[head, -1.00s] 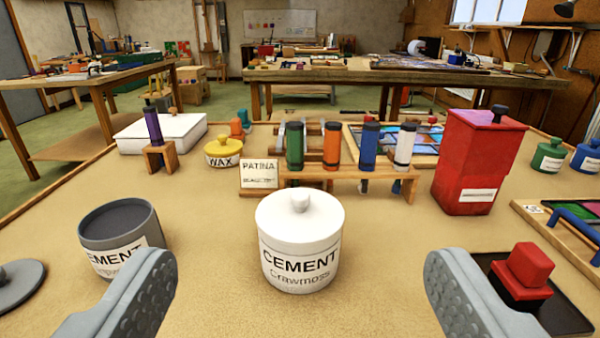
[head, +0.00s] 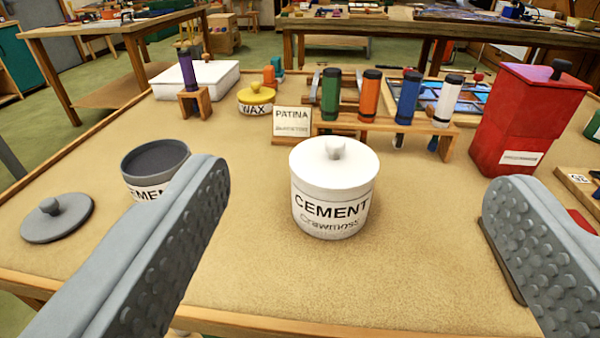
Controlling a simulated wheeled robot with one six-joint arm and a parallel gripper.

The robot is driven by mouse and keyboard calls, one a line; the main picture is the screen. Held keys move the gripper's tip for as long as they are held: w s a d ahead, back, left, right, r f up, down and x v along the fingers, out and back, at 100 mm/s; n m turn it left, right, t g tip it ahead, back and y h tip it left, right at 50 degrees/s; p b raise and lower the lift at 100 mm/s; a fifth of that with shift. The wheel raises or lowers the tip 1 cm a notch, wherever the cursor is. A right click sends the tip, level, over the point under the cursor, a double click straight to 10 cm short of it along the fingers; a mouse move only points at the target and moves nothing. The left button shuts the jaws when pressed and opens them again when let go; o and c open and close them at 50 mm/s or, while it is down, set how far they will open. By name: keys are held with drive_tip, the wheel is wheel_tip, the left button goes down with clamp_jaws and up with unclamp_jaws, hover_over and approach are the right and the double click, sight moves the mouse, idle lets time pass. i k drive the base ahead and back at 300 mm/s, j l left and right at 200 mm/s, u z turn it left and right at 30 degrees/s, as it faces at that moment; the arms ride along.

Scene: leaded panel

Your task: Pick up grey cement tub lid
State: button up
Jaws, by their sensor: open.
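The grey cement tub lid (head: 57,218) lies flat on the tabletop at the far left, its round knob upward. The grey cement tub (head: 150,164) stands open behind and right of it, partly hidden by my left finger. A white cement tub with its white lid on (head: 333,190) stands upright near the middle. My gripper (head: 355,225) is open and empty, its two studded grey fingers wide apart. The white tub shows between the fingers, beyond them. The grey lid is outside the fingers, to the left.
A wooden rack (head: 432,137) of coloured tubes stands behind the white tub, with a patina sign (head: 292,122) at its left. A yellow wax pot (head: 256,100) and a white box (head: 196,80) stand further back. A red canister (head: 522,120) stands right. Sandy tabletop (head: 260,270) in front is clear.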

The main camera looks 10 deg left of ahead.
sight(54, 219)
drive_tip(key=u, duration=1.3)
